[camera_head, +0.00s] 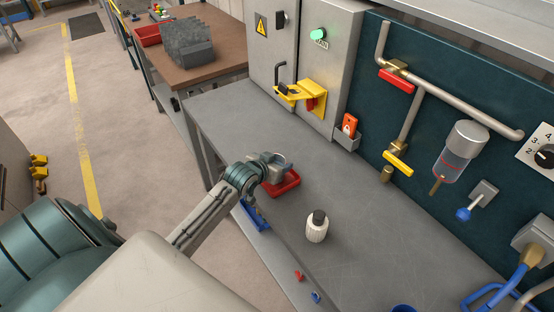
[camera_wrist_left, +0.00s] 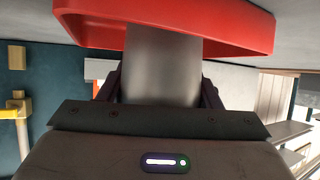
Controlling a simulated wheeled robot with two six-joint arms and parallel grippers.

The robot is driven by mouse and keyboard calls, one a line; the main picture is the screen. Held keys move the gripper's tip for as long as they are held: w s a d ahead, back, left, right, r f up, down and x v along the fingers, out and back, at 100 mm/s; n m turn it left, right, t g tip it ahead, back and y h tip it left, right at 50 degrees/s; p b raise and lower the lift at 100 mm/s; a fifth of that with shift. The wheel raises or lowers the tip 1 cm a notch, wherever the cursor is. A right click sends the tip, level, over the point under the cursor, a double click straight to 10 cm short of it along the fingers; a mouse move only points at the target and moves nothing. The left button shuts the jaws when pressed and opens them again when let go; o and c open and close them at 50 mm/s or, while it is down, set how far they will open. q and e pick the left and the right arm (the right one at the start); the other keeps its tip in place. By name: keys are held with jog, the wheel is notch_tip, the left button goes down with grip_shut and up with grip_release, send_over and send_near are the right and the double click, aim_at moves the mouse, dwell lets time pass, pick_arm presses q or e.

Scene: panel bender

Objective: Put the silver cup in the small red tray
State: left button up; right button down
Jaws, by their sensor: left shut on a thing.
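The small red tray (camera_head: 289,188) lies on the grey workbench, partly hidden by my left gripper (camera_head: 273,163). The gripper is at the tray's far-left side in the head view. In the wrist view the silver cup (camera_wrist_left: 163,68) is between the dark fingers of my left gripper (camera_wrist_left: 160,92), which is shut on it. The red tray (camera_wrist_left: 85,22) shows across the top of that view, and the cup's end overlaps its wall. I cannot tell whether the cup touches the tray. My right gripper is not in view.
A white bottle with a dark cap (camera_head: 317,227) stands on the workbench (camera_head: 365,215) nearer than the tray. A blue tray (camera_head: 256,217) is below the arm at the bench's left edge. The bench's middle is clear.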

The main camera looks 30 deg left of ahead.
pick_arm(q)
jog(key=shift+f, duration=0.15)
jog(key=o, duration=1.1)
jog(key=shift+c, duration=0.2)
jog(key=shift+r, duration=0.2)
jog(key=shift+s, duration=0.3)
jog(key=b+v, duration=0.2)
jog(key=v, duration=0.9)
jog(key=shift+r, duration=0.2)
jog(key=shift+s, duration=0.1)
